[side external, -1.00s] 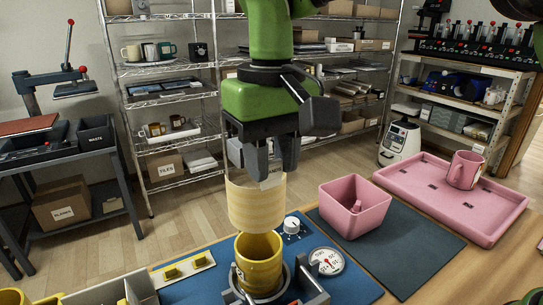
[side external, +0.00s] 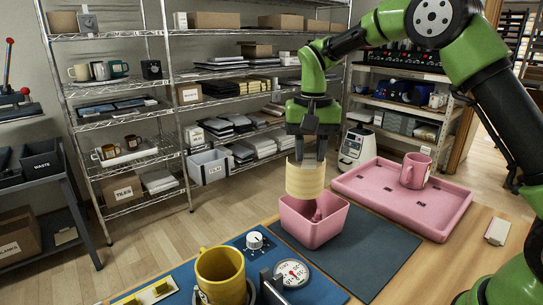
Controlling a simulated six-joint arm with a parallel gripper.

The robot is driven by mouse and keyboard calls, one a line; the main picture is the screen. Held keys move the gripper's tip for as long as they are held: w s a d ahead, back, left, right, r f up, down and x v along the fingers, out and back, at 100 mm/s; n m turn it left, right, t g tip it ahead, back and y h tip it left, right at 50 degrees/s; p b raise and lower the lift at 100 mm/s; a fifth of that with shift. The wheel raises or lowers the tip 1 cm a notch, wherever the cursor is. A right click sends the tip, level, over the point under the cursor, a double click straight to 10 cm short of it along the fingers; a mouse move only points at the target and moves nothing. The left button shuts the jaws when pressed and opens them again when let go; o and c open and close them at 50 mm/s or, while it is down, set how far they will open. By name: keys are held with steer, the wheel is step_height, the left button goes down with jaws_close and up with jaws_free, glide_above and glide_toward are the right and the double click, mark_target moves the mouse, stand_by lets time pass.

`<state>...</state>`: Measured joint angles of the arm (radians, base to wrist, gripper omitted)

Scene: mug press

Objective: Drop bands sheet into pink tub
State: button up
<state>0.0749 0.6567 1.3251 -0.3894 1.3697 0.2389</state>
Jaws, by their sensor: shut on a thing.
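My gripper (side external: 314,152) is shut on the bands sheet (side external: 304,180), a curled pale yellow sheet with faint horizontal bands. The sheet hangs upright from the fingertips, and in this view its lower edge overlaps the back rim of the pink tub. I cannot tell whether that edge is inside the tub or still above it. The pink tub (side external: 312,228) stands on the dark blue-grey mat, with a pink thing (side external: 315,213) partly visible inside.
A yellow mug (side external: 221,275) sits in the press at the front, beside a dial gauge (side external: 292,272) and a white knob (side external: 254,240). A pink tray (side external: 440,217) with a pink mug (side external: 415,170) lies right of the tub. The mat (side external: 375,255) is bare right of the tub.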

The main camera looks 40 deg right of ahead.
mark_target(317, 184)
steer(key=shift+m, duration=0.5)
steer(key=shift+s+d+f, duration=0.1)
steer(key=shift+d+f, duration=0.35)
steer(key=shift+f, duration=1)
steer(key=shift+d+f, duration=0.45)
steer(key=shift+f, duration=0.95)
steer(key=shift+s+d+f, duration=0.1)
steer(key=shift+d+f, duration=0.35)
steer(key=shift+f, duration=1)
steer(key=o, duration=1.5)
